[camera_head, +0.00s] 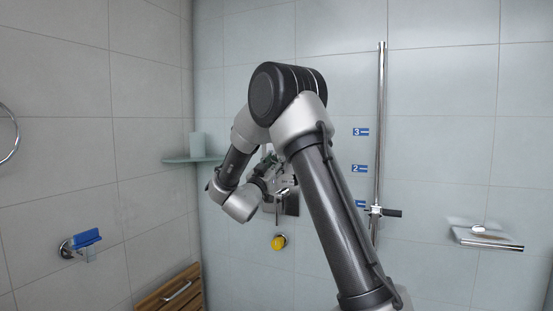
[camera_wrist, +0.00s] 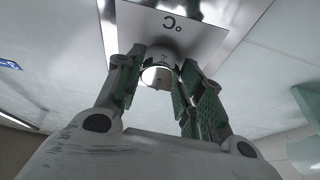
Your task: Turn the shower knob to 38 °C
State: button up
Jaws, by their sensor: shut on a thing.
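In the wrist view the shower knob (camera_wrist: 158,76) is a round chrome piece on a metal plate (camera_wrist: 205,40) that bears an upside-down "°C" mark. My gripper (camera_wrist: 161,80) is shut on the knob, with one green-padded finger on each side of it. In the head view my gripper (camera_head: 268,170) is at the wall plate (camera_head: 292,204), mostly behind my arm. The knob is hard to make out there. A small digit shows near the knob in the wrist view, but the temperature setting cannot be read.
A vertical chrome rail (camera_head: 380,120) with blue number labels stands right of my arm. A soap dish (camera_head: 485,236) is at far right. A glass shelf (camera_head: 180,159) holds a pale cup (camera_head: 197,145). A yellow round piece (camera_head: 279,242) sits below the plate; a wooden seat (camera_head: 160,297) is lower left.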

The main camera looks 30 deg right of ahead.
jog(key=shift+m+g+h, duration=0.4)
jog(key=shift+m, duration=0.4)
jog(key=o, duration=1)
jog(key=v, duration=1.2)
jog(key=shift+s+r, duration=0.15)
jog(key=shift+s, duration=0.05)
